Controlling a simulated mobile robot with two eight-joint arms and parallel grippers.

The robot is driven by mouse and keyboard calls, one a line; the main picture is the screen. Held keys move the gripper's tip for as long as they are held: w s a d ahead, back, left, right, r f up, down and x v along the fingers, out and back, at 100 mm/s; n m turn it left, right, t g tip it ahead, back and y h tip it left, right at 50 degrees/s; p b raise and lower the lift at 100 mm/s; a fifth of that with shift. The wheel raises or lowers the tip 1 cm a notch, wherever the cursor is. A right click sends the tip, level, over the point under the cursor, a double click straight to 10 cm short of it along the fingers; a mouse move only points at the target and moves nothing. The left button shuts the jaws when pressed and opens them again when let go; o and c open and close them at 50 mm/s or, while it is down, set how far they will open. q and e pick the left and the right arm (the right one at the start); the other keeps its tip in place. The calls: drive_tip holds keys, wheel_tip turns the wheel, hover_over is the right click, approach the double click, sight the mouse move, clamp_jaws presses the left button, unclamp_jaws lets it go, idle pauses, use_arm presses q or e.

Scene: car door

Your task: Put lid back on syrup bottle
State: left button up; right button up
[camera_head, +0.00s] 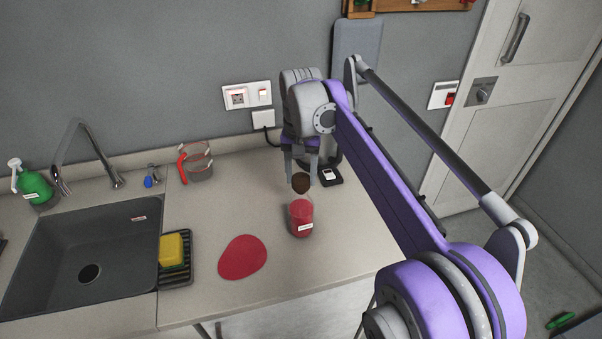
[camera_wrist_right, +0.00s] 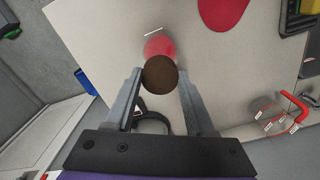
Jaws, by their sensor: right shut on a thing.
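The syrup bottle (camera_head: 301,217) stands upright on the counter, with red contents and a white label. The brown round lid (camera_head: 300,183) is at the fingertips of my right gripper (camera_head: 301,176), just above the bottle. In the right wrist view, the lid (camera_wrist_right: 160,73) sits between the tips of the two grey fingers of my right gripper (camera_wrist_right: 159,85), with the red bottle (camera_wrist_right: 159,46) partly hidden beyond it. The right gripper is shut on the lid. Whether the lid touches the bottle is hard to tell. My left gripper is not in view.
A red round mat (camera_head: 242,257) lies left of the bottle. A sponge (camera_head: 172,249) on a dark rack, a sink (camera_head: 80,250), a measuring cup (camera_head: 197,163) and a green spray bottle (camera_head: 34,187) are further left. A small scale-like device (camera_head: 330,176) stands behind the gripper.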

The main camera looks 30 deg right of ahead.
idle(0.3)
drive_tip(key=o, duration=1.5)
drive_tip(key=shift+o, duration=0.2)
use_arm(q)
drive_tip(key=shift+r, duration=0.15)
use_arm(e)
drive_tip(key=shift+r, duration=0.15)
drive_tip(key=shift+r+p, duration=1.2)
drive_tip(key=shift+r, duration=1.1)
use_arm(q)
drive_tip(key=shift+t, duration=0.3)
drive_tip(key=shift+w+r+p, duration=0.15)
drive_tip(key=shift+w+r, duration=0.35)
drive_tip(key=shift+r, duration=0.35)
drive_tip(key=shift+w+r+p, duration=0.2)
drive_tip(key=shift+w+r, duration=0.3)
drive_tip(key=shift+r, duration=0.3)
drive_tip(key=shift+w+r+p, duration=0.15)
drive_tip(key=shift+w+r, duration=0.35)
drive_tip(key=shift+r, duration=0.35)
use_arm(e)
drive_tip(key=shift+r, duration=1.05)
drive_tip(key=shift+c, duration=0.2)
drive_tip(key=c, duration=0.5)
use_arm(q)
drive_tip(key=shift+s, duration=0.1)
use_arm(e)
clamp_jaws()
